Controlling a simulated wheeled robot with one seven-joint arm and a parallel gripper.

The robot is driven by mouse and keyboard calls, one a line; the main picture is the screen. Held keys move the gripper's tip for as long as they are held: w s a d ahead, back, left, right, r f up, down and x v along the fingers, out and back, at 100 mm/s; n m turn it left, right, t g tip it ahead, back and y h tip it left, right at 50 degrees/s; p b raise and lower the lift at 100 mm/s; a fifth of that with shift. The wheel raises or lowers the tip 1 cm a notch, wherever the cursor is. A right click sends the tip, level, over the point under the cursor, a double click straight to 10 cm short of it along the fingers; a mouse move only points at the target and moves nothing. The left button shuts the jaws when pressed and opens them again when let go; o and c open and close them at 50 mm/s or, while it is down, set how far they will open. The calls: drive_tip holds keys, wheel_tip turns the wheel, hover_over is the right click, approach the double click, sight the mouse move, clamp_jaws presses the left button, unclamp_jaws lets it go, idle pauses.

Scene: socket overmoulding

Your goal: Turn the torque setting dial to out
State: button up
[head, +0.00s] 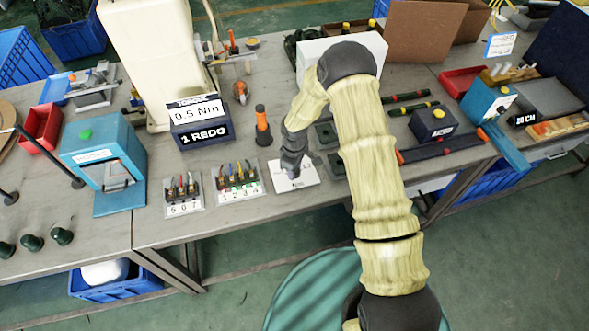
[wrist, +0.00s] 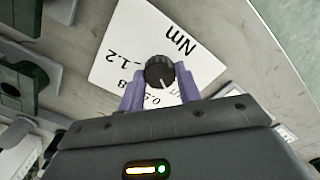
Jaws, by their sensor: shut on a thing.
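The torque setting dial is a round black knob (wrist: 160,72) with a pale pointer line, on a white plate (wrist: 116,48) printed with "Nm", "1.2" and other partly covered numbers. In the wrist view the two purple fingers of my gripper (wrist: 160,88) stand on either side of the knob and are shut on it. The pointer line slants toward the lower right of the wrist view. In the head view the white plate (head: 304,181) lies on the bench, and my gripper (head: 291,168) reaches down onto it, hiding the knob.
A dark box (head: 203,130) behind shows "TORQUE 0.5 Nm" and "1 REDO". Screwdriver-like tools stand in numbered holders (head: 238,192) left of the plate. An orange-and-black tool (head: 262,125) stands upright behind it. Dark green fixtures (head: 327,135) sit close on the right.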

drive_tip(key=shift+n, duration=0.8)
drive_tip(key=o, duration=1)
drive_tip(key=shift+r, duration=0.15)
wheel_tip(320, 180, up, 17)
drive_tip(key=b, duration=0.2)
drive_tip(key=shift+d+r, duration=0.1)
drive_tip(key=shift+r, duration=0.05)
drive_tip(key=s+d+r+m+t, duration=0.1)
drive_tip(key=s+d+r+m, duration=0.3)
drive_tip(key=s+d+m, duration=0.3)
drive_tip(key=s+d+r+m+t, duration=0.1)
drive_tip(key=s+d+r+m, duration=0.3)
drive_tip(key=s+d+m, duration=0.3)
drive_tip(key=s+d, duration=0.1)
drive_tip(key=s, duration=0.4)
drive_tip(key=shift+r+t, duration=0.25)
drive_tip(key=shift+t, duration=0.05)
